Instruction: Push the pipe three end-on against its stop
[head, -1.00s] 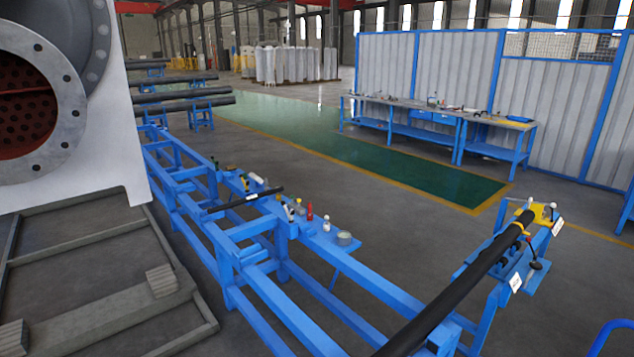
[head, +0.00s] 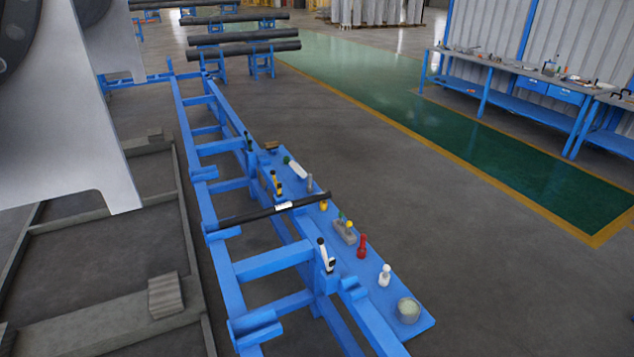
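A thin dark pipe (head: 245,217) with a white label (head: 284,206) lies across the blue frame (head: 273,262). Its left end is over the frame's left rail and its right end is over the blue shelf (head: 405,325). I cannot tell whether it is pipe three, and I cannot make out a stop at either end. Neither of my grippers is in view.
The shelf holds a red bottle (head: 361,247), a white bottle (head: 384,275), a tin (head: 408,311) and small tools. Long dark pipes (head: 240,49) rest on stands behind. A large grey flanged body (head: 75,120) stands left. Open floor (head: 430,200) lies right.

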